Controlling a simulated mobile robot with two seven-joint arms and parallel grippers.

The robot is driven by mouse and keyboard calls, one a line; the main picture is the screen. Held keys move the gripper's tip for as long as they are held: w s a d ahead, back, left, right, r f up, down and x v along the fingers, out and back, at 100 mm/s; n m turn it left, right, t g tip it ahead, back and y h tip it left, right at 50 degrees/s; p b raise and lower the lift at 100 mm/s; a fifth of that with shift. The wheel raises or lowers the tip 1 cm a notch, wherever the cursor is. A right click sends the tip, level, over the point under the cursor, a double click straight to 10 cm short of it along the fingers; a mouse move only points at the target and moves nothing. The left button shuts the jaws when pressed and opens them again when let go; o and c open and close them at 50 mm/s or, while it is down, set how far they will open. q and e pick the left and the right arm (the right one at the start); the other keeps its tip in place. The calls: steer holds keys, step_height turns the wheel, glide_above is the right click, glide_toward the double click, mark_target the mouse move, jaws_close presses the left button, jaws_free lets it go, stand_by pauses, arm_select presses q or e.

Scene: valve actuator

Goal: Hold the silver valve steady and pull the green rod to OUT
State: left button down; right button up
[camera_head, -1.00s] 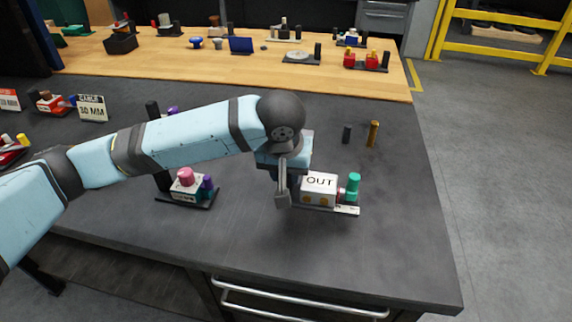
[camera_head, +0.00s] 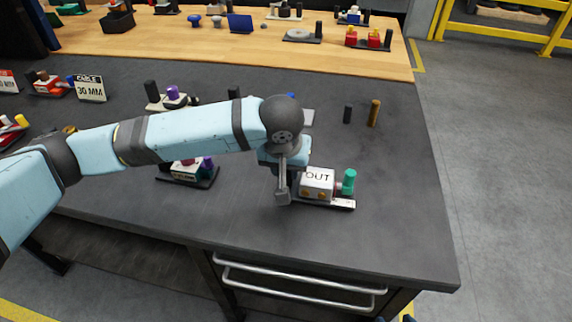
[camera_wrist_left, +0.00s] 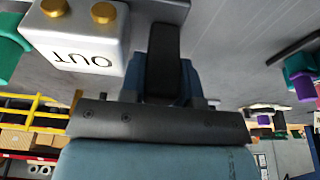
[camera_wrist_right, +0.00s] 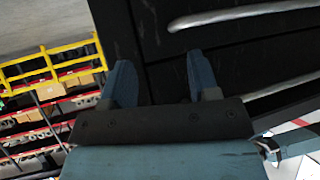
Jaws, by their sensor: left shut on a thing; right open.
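The silver valve (camera_head: 317,183) is a pale block labelled OUT with gold knobs on its front, on a dark base near the table's right front. The green rod (camera_head: 349,181) stands out at its right end. Both show upside down in the left wrist view, the valve (camera_wrist_left: 85,45) and part of the rod (camera_wrist_left: 10,55). My left gripper (camera_head: 283,190) is at the valve's left end, shut on it; the grip itself is mostly hidden. My right gripper (camera_wrist_right: 161,85) is open and empty, in front of the table's drawers. Its blue tips just show at the head view's bottom edge.
Another fixture with purple and pink parts (camera_head: 188,172) stands left of the valve. The grey table top is clear right of the rod. Drawer handles (camera_head: 300,288) stick out below the front edge.

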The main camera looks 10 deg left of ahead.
arm_select(q)
steer(key=shift+f, duration=0.5)
stand_by(0.8)
